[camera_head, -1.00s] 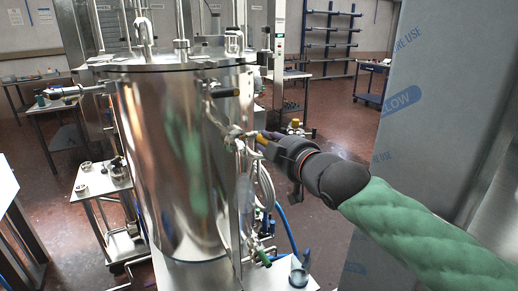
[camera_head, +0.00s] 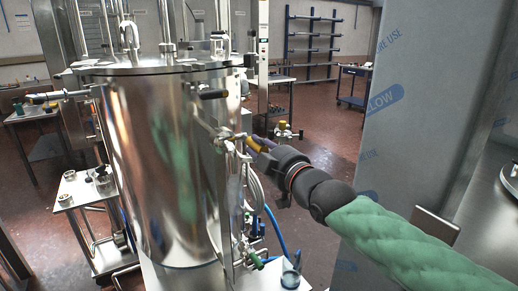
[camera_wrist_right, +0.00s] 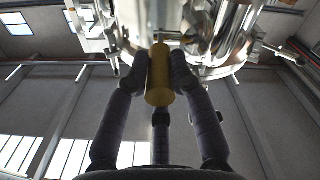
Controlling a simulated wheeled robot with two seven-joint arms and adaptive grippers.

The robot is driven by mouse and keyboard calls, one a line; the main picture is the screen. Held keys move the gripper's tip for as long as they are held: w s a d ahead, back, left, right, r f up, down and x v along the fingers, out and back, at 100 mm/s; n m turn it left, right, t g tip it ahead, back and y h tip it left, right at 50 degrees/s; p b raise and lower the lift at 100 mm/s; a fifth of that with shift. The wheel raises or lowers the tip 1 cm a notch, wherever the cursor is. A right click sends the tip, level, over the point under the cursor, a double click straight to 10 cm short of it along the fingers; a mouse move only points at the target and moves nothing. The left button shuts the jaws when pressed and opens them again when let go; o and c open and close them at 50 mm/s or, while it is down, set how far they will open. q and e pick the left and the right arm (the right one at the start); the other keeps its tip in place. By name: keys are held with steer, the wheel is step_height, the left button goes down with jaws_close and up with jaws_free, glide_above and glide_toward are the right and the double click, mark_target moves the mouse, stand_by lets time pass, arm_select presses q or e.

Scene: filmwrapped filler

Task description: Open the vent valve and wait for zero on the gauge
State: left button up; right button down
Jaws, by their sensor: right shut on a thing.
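A tall shiny steel vessel (camera_head: 165,160) stands at centre left in the head view. Small pipe fittings (camera_head: 222,140) stick out of its right side. My right gripper (camera_head: 257,142) is beside these fittings, its arm in a green quilted sleeve. In the right wrist view, its fingers (camera_wrist_right: 160,85) are shut on a yellow cylindrical handle (camera_wrist_right: 159,78), which points toward the camera from the steel fittings. The fingers partly hide the handle in the head view. I cannot make out a gauge or its reading. My left gripper is not in view.
A large grey panel with blue lettering (camera_head: 415,120) stands close on the right, near my right arm. A small steel stand (camera_head: 85,190) is at left. Hoses (camera_head: 280,235) hang below the fittings. Open reddish floor (camera_head: 320,150) lies behind.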

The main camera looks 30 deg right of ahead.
steer(key=shift+w+f, duration=0.1)
steer(key=shift+f, duration=0.25)
steer(key=c, duration=1.1)
jaws_free()
steer(key=shift+o, duration=0.2)
steer(key=shift+r, duration=0.15)
steer(key=shift+r, duration=0.15)
step_height(320, 180, up, 10)
steer(key=shift+f, duration=0.15)
